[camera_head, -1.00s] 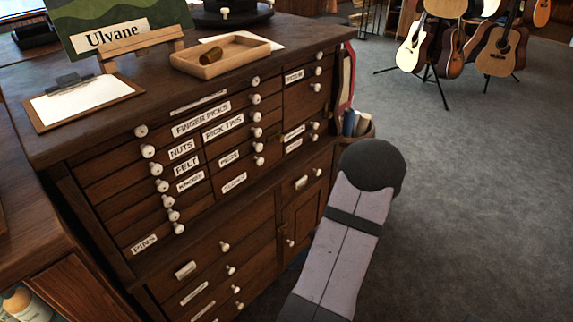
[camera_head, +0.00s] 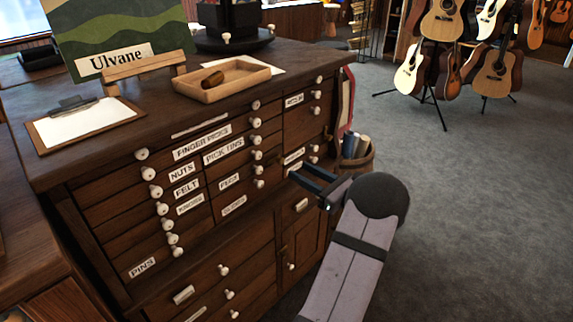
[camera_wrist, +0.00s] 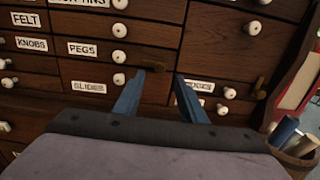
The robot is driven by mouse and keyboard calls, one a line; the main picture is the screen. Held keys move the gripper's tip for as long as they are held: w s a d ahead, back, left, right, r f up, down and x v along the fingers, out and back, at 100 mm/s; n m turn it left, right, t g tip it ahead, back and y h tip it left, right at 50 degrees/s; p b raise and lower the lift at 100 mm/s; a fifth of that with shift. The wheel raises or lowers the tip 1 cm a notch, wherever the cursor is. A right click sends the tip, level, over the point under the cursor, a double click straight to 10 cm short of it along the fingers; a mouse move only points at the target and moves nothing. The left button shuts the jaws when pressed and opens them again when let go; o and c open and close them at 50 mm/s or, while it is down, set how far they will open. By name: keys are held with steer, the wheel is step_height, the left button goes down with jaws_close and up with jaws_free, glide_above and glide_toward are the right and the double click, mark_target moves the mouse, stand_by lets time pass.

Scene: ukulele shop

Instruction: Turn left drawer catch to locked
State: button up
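The left drawer catch (camera_wrist: 153,66) is a small brown piece on the cabinet front, right of the PEGS drawer's knob. In the wrist view it looks roughly sideways, with its end toward the left. A second catch (camera_wrist: 260,88) sits farther right, near the right edge of the cabinet, and looks more upright. My gripper (camera_wrist: 159,75) has two blue fingers spread apart with nothing between them. The left catch shows just beyond and between the fingertips; I cannot tell whether they touch. In the head view my gripper (camera_head: 299,170) is in front of the cabinet's right columns.
The dark wooden cabinet (camera_head: 110,215) has many drawers with white knobs. A basket of rolled items (camera_head: 357,155) stands by its right side. A tray (camera_head: 222,83) and a clipboard (camera_head: 85,122) lie on top. Guitars on stands (camera_head: 440,60) are farther back. Open floor lies to the right.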

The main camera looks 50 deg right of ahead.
mark_target(283, 162)
steer(key=shift+w, duration=3.55)
jaws_close()
